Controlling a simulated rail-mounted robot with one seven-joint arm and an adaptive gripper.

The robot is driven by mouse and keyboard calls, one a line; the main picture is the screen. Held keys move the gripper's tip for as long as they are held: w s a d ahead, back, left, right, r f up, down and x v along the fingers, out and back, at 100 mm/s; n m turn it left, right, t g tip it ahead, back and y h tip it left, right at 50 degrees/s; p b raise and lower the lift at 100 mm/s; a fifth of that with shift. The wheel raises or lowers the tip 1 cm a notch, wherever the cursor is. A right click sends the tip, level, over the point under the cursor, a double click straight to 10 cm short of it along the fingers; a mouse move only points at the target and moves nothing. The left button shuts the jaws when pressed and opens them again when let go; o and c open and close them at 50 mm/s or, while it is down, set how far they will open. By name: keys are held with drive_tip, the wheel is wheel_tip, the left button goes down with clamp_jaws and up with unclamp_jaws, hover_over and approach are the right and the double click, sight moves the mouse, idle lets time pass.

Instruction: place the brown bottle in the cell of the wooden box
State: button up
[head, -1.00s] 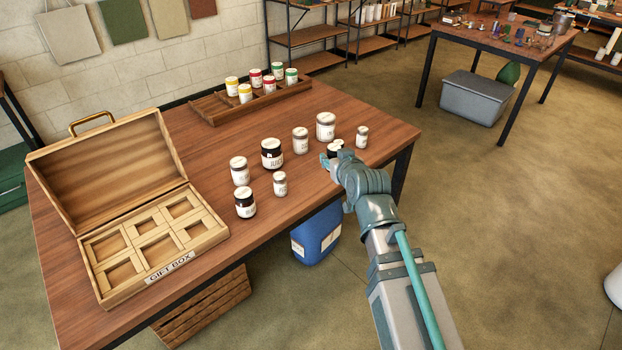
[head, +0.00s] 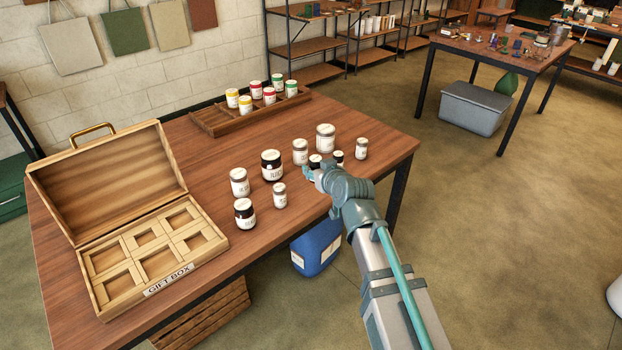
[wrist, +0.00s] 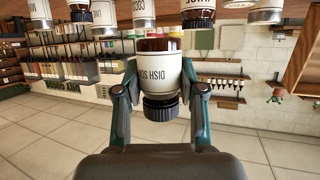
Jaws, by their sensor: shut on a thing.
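The brown bottle (wrist: 158,70) has a black cap and a white label reading "DISH SO…". It fills the middle of the wrist view, upside down in that picture. My gripper (wrist: 160,88) is shut on it, with one finger on each side. In the head view, my gripper (head: 308,173) is over the table's right part, and the bottle's cap and top (head: 315,160) show behind it. Its lower part is hidden there. The wooden gift box (head: 212,255) stands on the table's left with its lid open and several empty square cells.
A wooden rack (head: 215,125) with coloured jars lies at the back. The table front beside the box is clear.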

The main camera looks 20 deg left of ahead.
drive_tip(key=w+a+f, duration=0.1)
drive_tip(key=w+f, duration=0.1)
drive_tip(key=w+a+f, duration=0.1)
drive_tip(key=w+f, duration=0.1)
drive_tip(key=w, duration=0.1)
drive_tip(key=w+a+f, duration=0.2)
drive_tip(key=shift+w+f+p, duration=0.25)
drive_tip(key=shift+p, duration=0.1)
drive_tip(key=shift+w+a+f, duration=0.2)
drive_tip(key=shift+w+f, duration=0.15)
drive_tip(key=shift+f, duration=0.25)
drive_tip(key=shift+w+f, duration=0.1)
drive_tip(key=shift+f, duration=1.35)
drive_tip(key=shift+f+b, duration=0.2)
drive_tip(key=shift+b, duration=0.25)
drive_tip(key=o, duration=1.2)
drive_tip(key=shift+r+p, duration=0.1)
drive_tip(key=shift+p, duration=0.3)
